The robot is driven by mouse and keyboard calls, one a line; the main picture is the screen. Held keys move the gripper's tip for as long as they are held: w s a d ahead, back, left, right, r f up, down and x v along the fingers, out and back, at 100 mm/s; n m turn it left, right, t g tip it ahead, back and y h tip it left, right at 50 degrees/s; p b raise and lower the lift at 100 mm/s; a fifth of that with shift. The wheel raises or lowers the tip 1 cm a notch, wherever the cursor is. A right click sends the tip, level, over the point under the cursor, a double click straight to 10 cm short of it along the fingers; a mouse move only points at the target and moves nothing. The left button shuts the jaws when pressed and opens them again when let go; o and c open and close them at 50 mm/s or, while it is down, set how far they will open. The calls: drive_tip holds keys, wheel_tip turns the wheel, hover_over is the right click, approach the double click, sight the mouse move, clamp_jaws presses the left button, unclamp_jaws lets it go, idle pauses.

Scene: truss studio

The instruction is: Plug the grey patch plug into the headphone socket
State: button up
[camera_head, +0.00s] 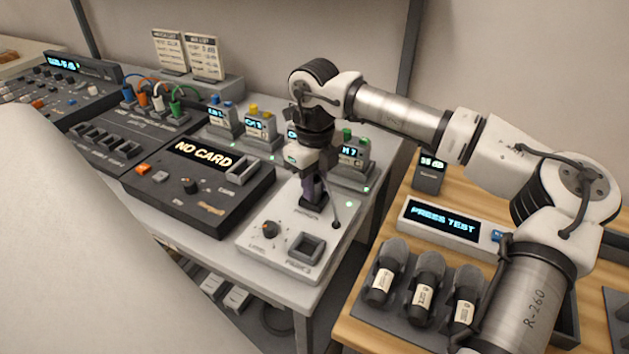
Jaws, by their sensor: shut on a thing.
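My gripper (314,188) points down over the back part of a pale panel box (275,254) at the front right of the grey bench. It is shut on a small greyish thing, which looks like the patch plug; the fingers hide most of it. The box also has a level knob (269,230) and a square dark recess (306,249).
A black "NO CARD" unit (203,190) stands left of the box. Small display modules (260,127) stand behind. A patch unit with coloured cables (157,103) is farther left.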

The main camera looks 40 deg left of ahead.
drive_tip(key=shift+f, duration=0.15)
drive_tip(key=o, duration=0.7)
wheel_tip(320, 180, up, 11)
drive_tip(key=p, duration=0.6)
drive_tip(key=shift+p, duration=0.4)
idle(0.3)
